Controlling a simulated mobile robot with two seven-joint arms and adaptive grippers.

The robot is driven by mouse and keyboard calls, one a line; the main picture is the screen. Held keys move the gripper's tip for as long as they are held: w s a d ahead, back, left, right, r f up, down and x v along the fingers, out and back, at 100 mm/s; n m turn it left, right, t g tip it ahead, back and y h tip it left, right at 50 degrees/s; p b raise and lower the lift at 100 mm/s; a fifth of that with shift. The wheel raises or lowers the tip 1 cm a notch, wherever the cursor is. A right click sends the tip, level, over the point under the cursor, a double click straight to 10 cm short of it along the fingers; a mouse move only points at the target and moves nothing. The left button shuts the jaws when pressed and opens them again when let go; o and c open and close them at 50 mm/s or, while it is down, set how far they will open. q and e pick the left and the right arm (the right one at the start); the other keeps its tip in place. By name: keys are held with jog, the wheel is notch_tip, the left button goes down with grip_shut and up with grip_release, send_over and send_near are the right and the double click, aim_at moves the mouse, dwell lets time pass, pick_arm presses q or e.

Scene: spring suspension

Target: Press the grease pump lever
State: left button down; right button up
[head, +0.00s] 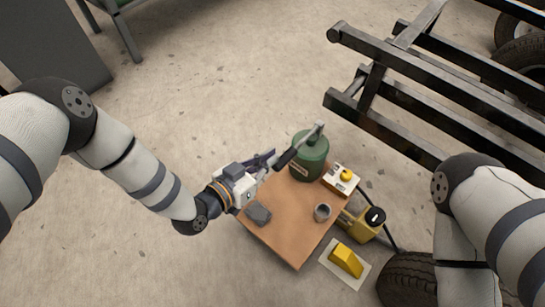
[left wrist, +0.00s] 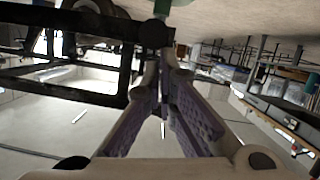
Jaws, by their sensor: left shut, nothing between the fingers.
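The green grease pump (head: 309,158) stands at the far corner of a small brown table. Its lever (head: 300,144) slopes from a grey top end down left to a dark grip. My left gripper (head: 268,160) is shut and empty, close beside the grip; I cannot tell whether they touch. In the left wrist view the fingers of my left gripper (left wrist: 163,62) meet at their tips, with a bit of green at the top edge. My right arm enters at the lower right of the head view, but its gripper is out of view.
The brown table (head: 290,235) also bears a dark grey block (head: 258,214) and a grey cup (head: 322,212). A white box with a yellow button (head: 345,175), a yellow device (head: 361,224) and a yellow wedge (head: 346,260) are nearby. A black frame (head: 390,95) fills the upper right.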

pick_arm(q)
jog(key=s+a+p, duration=0.1)
jog(key=s+a, duration=0.4)
jog(key=s, duration=0.1)
jog(key=shift+s+a+r, duration=0.15)
jog(key=shift+s, duration=0.25)
jog(key=shift+p, duration=0.3)
